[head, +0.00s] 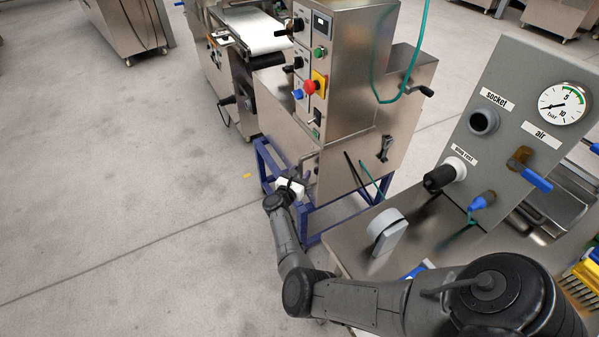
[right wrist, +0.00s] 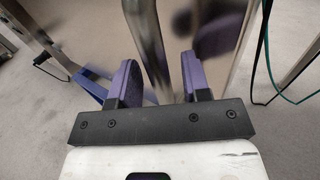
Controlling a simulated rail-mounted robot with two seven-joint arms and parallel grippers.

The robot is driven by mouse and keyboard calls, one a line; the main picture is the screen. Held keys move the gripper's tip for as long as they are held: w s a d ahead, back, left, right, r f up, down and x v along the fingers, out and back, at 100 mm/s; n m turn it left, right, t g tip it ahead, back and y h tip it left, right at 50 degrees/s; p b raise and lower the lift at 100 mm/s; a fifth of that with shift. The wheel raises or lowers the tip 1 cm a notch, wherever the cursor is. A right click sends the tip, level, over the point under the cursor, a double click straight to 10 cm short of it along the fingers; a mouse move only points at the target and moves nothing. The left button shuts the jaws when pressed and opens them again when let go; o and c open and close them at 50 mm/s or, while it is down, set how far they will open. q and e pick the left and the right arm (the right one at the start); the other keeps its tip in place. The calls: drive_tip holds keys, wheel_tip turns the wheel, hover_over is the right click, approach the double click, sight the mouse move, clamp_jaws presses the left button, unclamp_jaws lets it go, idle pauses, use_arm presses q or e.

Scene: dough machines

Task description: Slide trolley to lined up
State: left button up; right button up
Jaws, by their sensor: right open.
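The trolley is a steel machine with a control panel (head: 318,75) on a blue frame (head: 312,222), standing in the middle of the head view. My right gripper (head: 299,179) is at its lower near side, close to a steel handle. In the right wrist view the two purple-padded fingers of my right gripper (right wrist: 160,80) are apart. A vertical steel bar (right wrist: 150,45) shows between them, near the left finger; I cannot tell whether they touch. My left gripper is not in view.
A conveyor machine (head: 255,32) stands behind the trolley. At the right is a bench with a grey panel (head: 525,115) carrying a socket, an air valve and a gauge. A green hose (head: 421,50) hangs beside the trolley. The floor (head: 120,180) at left is clear.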

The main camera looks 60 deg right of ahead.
drive_tip(key=shift+s, duration=0.1)
clamp_jaws()
idle(0.4)
